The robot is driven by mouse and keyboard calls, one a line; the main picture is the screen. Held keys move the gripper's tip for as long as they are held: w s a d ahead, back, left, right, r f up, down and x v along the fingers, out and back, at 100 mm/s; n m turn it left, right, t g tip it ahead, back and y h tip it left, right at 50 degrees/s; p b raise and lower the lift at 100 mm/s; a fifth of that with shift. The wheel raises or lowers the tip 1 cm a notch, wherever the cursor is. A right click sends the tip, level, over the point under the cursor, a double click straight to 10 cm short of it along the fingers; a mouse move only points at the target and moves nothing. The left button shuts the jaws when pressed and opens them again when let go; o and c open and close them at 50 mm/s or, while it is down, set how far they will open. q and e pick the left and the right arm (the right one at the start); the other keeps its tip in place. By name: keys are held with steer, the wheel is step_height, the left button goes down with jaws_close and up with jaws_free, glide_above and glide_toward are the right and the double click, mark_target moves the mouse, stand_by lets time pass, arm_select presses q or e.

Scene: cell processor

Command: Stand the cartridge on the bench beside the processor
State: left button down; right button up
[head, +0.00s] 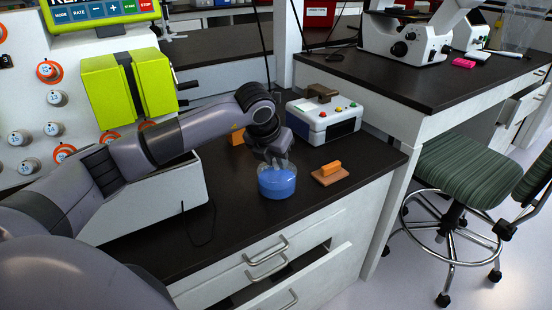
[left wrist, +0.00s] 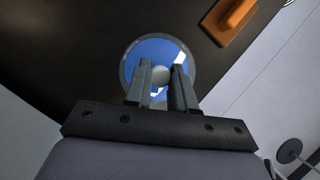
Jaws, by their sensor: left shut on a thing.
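The cartridge (head: 277,183) is a round, clear-walled cup with blue contents, upright at the front of the dark bench (head: 360,160), to the right of the white processor (head: 25,95). My left gripper (head: 273,160) comes down on it from above. In the left wrist view the two fingers (left wrist: 161,68) are shut on a small grey knob at the middle of the cartridge (left wrist: 134,60). The cartridge is at or very near the bench top; I cannot tell whether its base touches. My right gripper is not in view.
An orange block on a flat base (head: 329,174) lies just right of the cartridge. A small white device with coloured buttons (head: 323,122) stands behind. The bench's front edge is close, with a drawer (head: 300,275) open below. A green stool (head: 460,165) stands right.

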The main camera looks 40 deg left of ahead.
arm_select(q)
steer(key=c, duration=0.9)
jaws_free()
steer(key=shift+c, duration=0.2)
steer(key=shift+r, duration=0.15)
steer(key=v, duration=1.1)
steer(key=shift+s+r, duration=0.2)
steer(key=shift+r, duration=0.15)
